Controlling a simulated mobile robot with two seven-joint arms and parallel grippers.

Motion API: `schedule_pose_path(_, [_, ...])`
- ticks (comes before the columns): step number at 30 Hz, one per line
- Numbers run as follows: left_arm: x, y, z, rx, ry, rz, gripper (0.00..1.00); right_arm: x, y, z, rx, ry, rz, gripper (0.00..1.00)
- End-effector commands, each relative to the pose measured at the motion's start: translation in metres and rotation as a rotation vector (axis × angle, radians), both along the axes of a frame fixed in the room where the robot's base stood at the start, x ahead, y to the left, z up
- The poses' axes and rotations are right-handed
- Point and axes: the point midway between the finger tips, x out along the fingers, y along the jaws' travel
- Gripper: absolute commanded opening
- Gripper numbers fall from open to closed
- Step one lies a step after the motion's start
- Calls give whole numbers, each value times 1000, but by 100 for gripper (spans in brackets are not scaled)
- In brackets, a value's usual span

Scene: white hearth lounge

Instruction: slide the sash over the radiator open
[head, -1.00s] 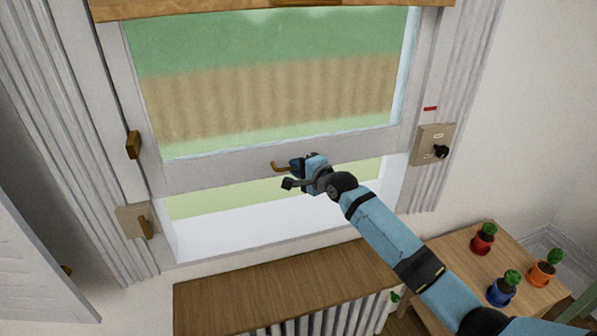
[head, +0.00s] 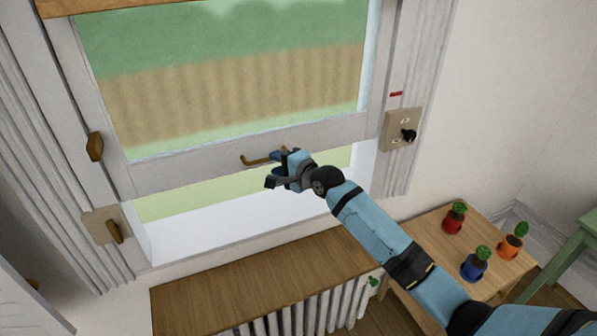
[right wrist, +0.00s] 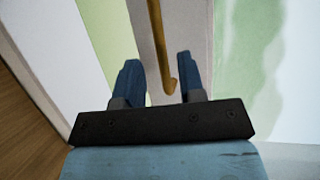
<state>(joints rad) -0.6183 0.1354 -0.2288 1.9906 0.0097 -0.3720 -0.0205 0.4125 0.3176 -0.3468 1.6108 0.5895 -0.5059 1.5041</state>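The white-framed sash (head: 215,165) stands partly raised, with a gap below its bottom rail through which pale green shows. A brass handle (head: 258,160) is on the bottom rail. My right gripper (head: 275,168) is at the right end of this handle. In the right wrist view the fingers of my right gripper (right wrist: 158,66) are apart, with the brass handle (right wrist: 157,40) running between them, its end nearer the right finger. No grip on it shows. The radiator (head: 325,305) stands below the window under a wooden shelf. My left gripper is not in view.
A plate with a black knob (head: 408,135) is right of the window, below a red mark (head: 396,94). A brass latch (head: 114,231) and a brass block (head: 95,146) are on the left. A wooden table (head: 432,242) at the right holds potted cacti.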

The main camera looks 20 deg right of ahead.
Motion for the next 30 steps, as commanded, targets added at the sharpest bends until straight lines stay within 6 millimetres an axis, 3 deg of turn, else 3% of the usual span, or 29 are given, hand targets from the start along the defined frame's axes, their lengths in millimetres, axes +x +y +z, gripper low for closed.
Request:
schedule_pose_path(6, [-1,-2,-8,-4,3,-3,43,-46,-22,7,-1,0,-1,36])
schedule_pose_path(12, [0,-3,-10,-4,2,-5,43,-74,-35,14,0,-1,-1,36])
schedule_pose_path(18, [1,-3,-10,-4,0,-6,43,-84,-39,17,-1,0,0,36])
schedule_pose_path(30, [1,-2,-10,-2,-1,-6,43,-84,-39,18,0,-1,0,36])
